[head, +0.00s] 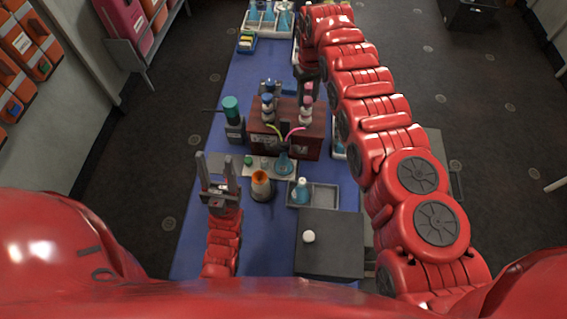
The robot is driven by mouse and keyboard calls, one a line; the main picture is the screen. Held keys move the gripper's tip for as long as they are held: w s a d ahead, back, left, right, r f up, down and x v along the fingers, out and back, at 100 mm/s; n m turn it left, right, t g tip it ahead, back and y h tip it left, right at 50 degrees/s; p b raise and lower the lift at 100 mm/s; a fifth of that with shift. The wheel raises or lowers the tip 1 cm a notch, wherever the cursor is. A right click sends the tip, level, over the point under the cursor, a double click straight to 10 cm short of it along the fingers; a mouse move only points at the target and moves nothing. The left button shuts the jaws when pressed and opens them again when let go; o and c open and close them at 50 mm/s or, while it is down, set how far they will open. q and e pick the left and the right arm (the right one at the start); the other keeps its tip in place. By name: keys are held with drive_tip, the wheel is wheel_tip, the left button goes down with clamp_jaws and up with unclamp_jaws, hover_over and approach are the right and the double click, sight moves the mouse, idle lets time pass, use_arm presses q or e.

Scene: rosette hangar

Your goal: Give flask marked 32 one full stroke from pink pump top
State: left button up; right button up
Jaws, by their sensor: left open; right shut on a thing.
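A dark red-brown pump box (265,137) stands mid-table, with a blue-and-white pump top (267,105) on its left and a pink pump top (308,88) on its right. A yellow tube and a pink tube (294,132) come from its front. My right gripper (308,82) is at the pink top, shut on it as far as I can see; its fingertips are small and partly hidden. A blue flask (284,164) stands on a pale board before the box, close to the pink tube. Another (301,191) stands in a grey tray. Flask numbers are unreadable. My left gripper (216,160) is open and empty, left of the board.
An orange-rimmed dark cup (261,184) stands left of the grey tray (325,196). A teal-topped device (232,112) stands left of the pump box. A dark box (330,250) with a white knob is at front right. A white rack (265,20) with flasks is at the far end.

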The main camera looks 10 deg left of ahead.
drive_tip(key=shift+r+p, duration=0.85)
drive_tip(key=shift+r, duration=0.15)
drive_tip(key=shift+f+b, duration=1.05)
drive_tip(key=o, duration=1)
drive_tip(key=shift+r, duration=0.2)
wheel_tip(320, 180, up, 5)
drive_tip(key=p, duration=0.4)
drive_tip(key=shift+r+p, duration=0.35)
drive_tip(key=shift+r, duration=0.5)
